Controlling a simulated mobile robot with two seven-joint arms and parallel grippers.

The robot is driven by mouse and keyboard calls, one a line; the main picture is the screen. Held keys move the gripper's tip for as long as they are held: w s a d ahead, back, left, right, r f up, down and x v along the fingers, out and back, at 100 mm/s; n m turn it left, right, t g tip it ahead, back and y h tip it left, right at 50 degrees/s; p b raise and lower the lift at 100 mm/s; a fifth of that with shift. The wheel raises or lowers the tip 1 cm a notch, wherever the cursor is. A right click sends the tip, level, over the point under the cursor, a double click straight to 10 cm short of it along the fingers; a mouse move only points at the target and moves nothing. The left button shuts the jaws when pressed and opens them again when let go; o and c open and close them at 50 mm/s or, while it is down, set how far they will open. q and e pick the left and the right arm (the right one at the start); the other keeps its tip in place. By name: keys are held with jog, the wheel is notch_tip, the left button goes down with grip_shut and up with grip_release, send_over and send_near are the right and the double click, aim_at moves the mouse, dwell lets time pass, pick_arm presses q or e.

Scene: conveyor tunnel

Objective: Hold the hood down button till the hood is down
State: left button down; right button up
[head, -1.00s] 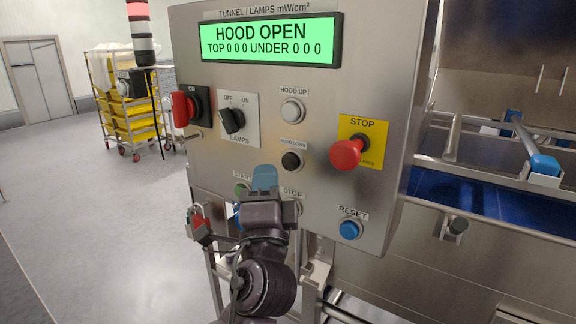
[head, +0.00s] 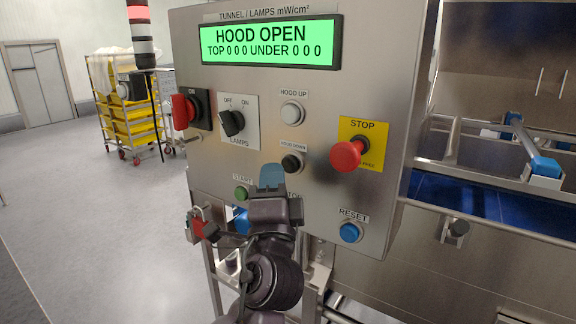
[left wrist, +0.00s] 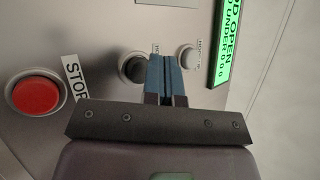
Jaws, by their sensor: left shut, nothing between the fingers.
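The black hood down button (head: 292,163) is on the steel control panel, below the white hood up button (head: 292,113). The display (head: 271,41) reads HOOD OPEN. My left gripper (head: 270,176) is shut and empty, its blue fingertips just below and left of the hood down button in the head view. In the left wrist view the shut fingertips (left wrist: 167,76) are beside the black button (left wrist: 133,68) and partly overlap its edge. I cannot tell whether they touch the panel. The button does not look covered in the head view. My right gripper is not in view.
A red stop button (head: 347,155) on a yellow plate is to the right. The blue reset button (head: 350,231) is lower right and the green start button (head: 242,193) is left of my gripper. A red padlock (head: 203,225) hangs at the panel's lower left.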

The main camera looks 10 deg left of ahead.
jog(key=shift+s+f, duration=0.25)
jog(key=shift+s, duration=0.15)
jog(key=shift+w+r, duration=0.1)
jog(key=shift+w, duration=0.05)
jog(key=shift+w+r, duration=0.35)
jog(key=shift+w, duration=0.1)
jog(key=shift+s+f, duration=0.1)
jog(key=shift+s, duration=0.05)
pick_arm(q)
jog(key=shift+w+d, duration=0.15)
jog(key=shift+w, duration=0.25)
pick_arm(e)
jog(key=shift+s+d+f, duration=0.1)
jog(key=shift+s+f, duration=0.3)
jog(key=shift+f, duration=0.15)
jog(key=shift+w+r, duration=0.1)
